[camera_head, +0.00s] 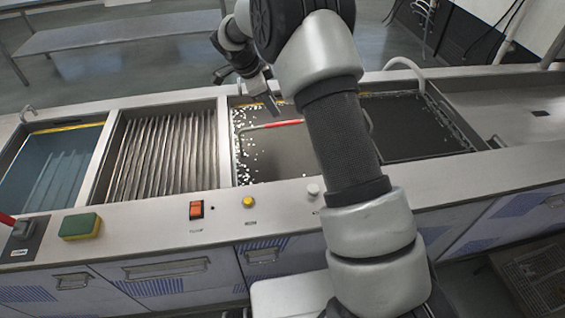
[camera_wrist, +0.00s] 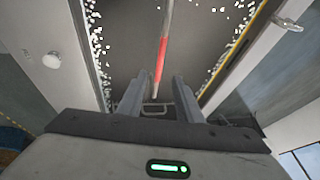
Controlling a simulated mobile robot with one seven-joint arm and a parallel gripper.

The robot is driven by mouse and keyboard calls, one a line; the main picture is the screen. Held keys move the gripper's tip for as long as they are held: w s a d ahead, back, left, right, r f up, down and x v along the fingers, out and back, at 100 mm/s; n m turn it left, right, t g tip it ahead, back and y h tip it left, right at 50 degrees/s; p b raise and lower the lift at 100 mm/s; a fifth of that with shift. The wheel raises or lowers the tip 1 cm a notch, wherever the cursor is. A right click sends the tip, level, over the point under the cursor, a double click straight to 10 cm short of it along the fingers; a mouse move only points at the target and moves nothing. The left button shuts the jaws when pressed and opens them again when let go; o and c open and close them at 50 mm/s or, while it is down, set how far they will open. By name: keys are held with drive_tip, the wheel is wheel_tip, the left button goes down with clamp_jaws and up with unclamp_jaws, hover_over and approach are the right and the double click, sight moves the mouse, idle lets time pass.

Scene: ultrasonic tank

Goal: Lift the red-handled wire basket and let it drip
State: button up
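The basket's red handle (camera_head: 285,124) shows above the dark liquid in the tank right of the ribbed bay. Grey wire continues from its left end. The basket body cannot be made out under the liquid. My gripper (camera_head: 271,104) is above this tank, close to the handle in the picture. In the wrist view my gripper (camera_wrist: 158,88) is open, its two fingers apart. The red handle (camera_wrist: 162,55) runs lengthwise in that view, its near end reaching between the fingers. I cannot tell how far above it the fingers are.
White foam (camera_head: 241,150) lines the tank edge. A ribbed bay (camera_head: 165,150) and a blue-liquid tank (camera_head: 45,170) lie left. A yellow-green sponge (camera_head: 80,226), an orange switch (camera_head: 196,210) and a yellow knob (camera_head: 248,202) sit on the front ledge. A curved pipe (camera_head: 405,64) rises behind.

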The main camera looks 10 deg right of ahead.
sight(285, 124)
drive_tip(key=p+x, duration=0.1)
drive_tip(key=x, duration=1.1)
drive_tip(key=shift+p, duration=0.4)
drive_tip(key=shift+f+b, duration=0.25)
drive_tip(key=shift+b, duration=0.6)
clamp_jaws()
drive_tip(key=shift+w+r, duration=0.1)
